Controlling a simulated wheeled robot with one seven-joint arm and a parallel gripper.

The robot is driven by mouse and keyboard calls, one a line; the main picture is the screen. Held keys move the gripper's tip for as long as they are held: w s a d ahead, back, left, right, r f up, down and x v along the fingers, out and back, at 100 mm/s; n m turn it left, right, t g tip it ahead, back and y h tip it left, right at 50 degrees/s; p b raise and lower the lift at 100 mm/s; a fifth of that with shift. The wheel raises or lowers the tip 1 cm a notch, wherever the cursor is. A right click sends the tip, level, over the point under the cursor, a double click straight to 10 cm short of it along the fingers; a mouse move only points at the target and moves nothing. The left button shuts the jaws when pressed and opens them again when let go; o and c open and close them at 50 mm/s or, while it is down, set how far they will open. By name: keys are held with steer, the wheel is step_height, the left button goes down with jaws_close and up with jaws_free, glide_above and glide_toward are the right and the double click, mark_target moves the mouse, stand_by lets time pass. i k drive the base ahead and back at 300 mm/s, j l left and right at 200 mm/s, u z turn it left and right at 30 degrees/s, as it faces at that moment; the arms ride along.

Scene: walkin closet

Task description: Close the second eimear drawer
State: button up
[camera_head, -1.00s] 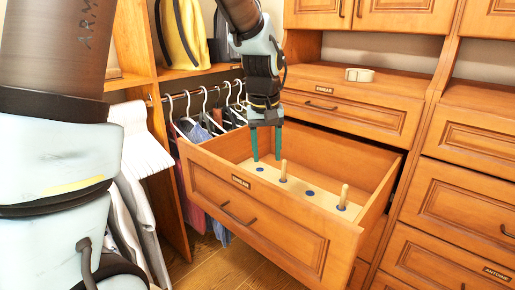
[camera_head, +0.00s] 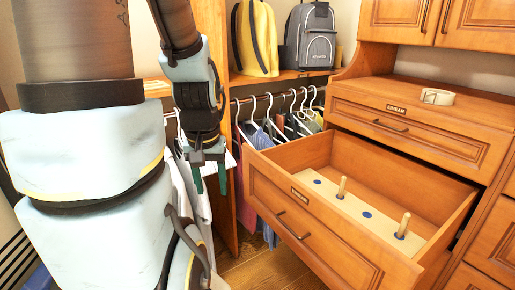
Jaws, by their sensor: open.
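The open drawer (camera_head: 318,237) is wooden, with an EIMEAR label and a dark handle on its front. It is pulled well out of the cabinet, below a shut drawer (camera_head: 400,124) that also bears an EIMEAR label. Inside the open drawer lies a pale board (camera_head: 377,222) with upright pegs and blue spots. My gripper (camera_head: 210,181) points down with its two green fingers apart and nothing between them. It is in the air to the left of the open drawer's front, apart from it in the picture.
A round pale item (camera_head: 437,96) lies on the cabinet top. Hangers with clothes (camera_head: 270,122) hang behind the drawer. A yellow bag (camera_head: 257,38) and a grey backpack (camera_head: 309,38) stand on the shelf above. Wooden floor (camera_head: 262,270) shows in front of the drawer.

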mark_target(350, 242)
steer(key=j+u, duration=0.25)
steer(key=u, duration=0.25)
steer(key=k+j+u, duration=0.1)
steer(key=j+u, duration=0.2)
steer(key=u, duration=0.15)
